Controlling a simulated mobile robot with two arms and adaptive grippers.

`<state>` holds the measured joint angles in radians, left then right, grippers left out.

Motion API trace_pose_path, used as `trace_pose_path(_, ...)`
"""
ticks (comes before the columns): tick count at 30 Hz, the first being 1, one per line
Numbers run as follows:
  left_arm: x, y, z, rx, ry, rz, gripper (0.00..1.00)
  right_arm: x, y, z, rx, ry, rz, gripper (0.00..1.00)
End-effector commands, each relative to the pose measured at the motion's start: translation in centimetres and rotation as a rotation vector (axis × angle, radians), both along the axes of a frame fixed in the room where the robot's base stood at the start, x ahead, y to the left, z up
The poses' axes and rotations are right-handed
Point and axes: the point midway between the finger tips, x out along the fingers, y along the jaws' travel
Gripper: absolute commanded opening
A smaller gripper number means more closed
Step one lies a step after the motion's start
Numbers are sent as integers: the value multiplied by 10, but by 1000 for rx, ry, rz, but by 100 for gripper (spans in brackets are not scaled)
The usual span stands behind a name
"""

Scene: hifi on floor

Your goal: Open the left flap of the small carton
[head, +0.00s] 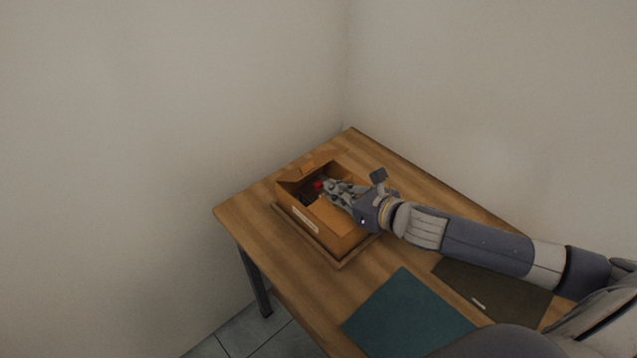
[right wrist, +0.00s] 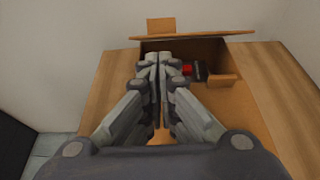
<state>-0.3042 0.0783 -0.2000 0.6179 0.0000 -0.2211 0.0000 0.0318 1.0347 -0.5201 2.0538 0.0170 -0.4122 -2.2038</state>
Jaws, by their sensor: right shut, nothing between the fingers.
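The small carton (head: 343,237) is an orange-brown box with a pale label on its side, standing on the table. One flap (head: 310,166) is raised at its far edge; it also shows in the right wrist view (right wrist: 205,36). Another flap (head: 330,213) lies over the near part. A dark opening between them shows a red item (head: 319,184) and a black item (right wrist: 201,71) inside. My right gripper (head: 328,184) is shut and empty, with its fingertips at the opening. I cannot tell whether they touch a flap. My gripper hides part of the carton. My left gripper is out of view.
The carton stands on a wooden table (head: 410,190) in a room corner, with a wall behind. A teal mat (head: 408,318) and a dark mat (head: 500,290) lie nearer on the table. Bare wood shows on both sides of the carton.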

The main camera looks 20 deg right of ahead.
Motion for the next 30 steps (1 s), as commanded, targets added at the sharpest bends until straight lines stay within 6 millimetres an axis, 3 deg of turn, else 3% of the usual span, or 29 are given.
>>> trace_pose_path(6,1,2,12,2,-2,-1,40,34,14,-11,5,0,-1,0)
trace_pose_path(12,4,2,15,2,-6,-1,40,51,19,-20,3,1,0,0)
trace_pose_path(30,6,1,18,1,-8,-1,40,56,20,-21,-1,1,1,0)
